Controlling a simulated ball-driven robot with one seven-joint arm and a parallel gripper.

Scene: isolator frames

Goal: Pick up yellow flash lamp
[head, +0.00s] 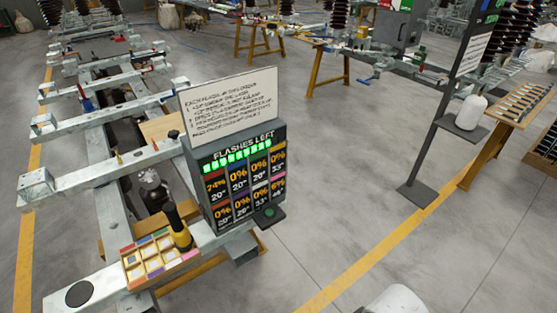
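The tray (128,272) has several pale squares with coloured edges and sits just left of the lamp. The display box (196,166) reads "FLASHES LEFT" with green lights and rows of percentages. My gripper is not in view. A white rounded shape at the bottom edge looks like part of my own body.
A white text panel (229,98) tops the display box. A small dark shelf (266,215) juts from its right side. Metal beams (105,170) fill the left. A dark stand (415,193) and wooden bench (515,105) are at right. The grey floor (340,200) between is open.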

